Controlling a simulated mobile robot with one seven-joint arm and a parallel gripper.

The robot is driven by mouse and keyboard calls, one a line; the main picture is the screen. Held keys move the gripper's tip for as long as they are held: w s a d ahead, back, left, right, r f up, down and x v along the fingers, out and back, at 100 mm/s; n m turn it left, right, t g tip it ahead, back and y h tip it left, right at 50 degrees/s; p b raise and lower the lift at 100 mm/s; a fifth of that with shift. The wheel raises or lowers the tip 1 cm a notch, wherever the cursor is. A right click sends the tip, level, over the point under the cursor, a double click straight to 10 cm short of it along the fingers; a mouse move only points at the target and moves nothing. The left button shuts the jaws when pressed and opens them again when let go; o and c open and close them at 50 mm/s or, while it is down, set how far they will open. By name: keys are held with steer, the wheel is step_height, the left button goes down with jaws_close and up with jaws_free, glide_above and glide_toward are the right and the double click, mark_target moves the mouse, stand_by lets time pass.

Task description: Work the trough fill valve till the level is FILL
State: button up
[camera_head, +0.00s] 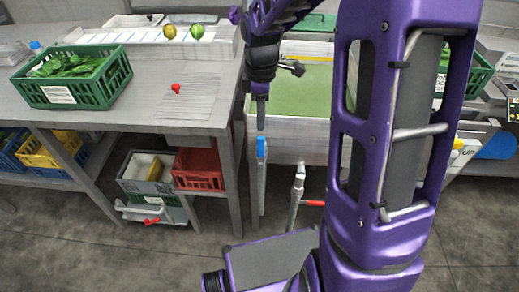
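The trough (290,137) is a pale metal tank behind my arm, with green water (305,92) in it. A yellow line runs along its far inner wall; no FILL marking is readable. An upright pipe at its front left has a blue handle (262,148). A second pipe (298,182) with a red lever (313,203) stands low in front; which is the fill valve is not clear. My gripper (261,112) points down just above the blue handle, seen edge-on. I cannot tell whether it touches the handle or how its fingers stand.
A steel table on the left holds a green crate of leaves (92,92), a red-knobbed plate (185,100) and a white tray (140,50) with two round vegetables. Crates, including a red one (198,170), sit beneath. My arm hides the trough's right part.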

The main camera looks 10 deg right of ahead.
mark_target(260, 155)
step_height(260, 155, down, 12)
steer(key=shift+f+b, duration=0.1)
steer(key=shift+b, duration=1)
jaws_close()
stand_by(0.6)
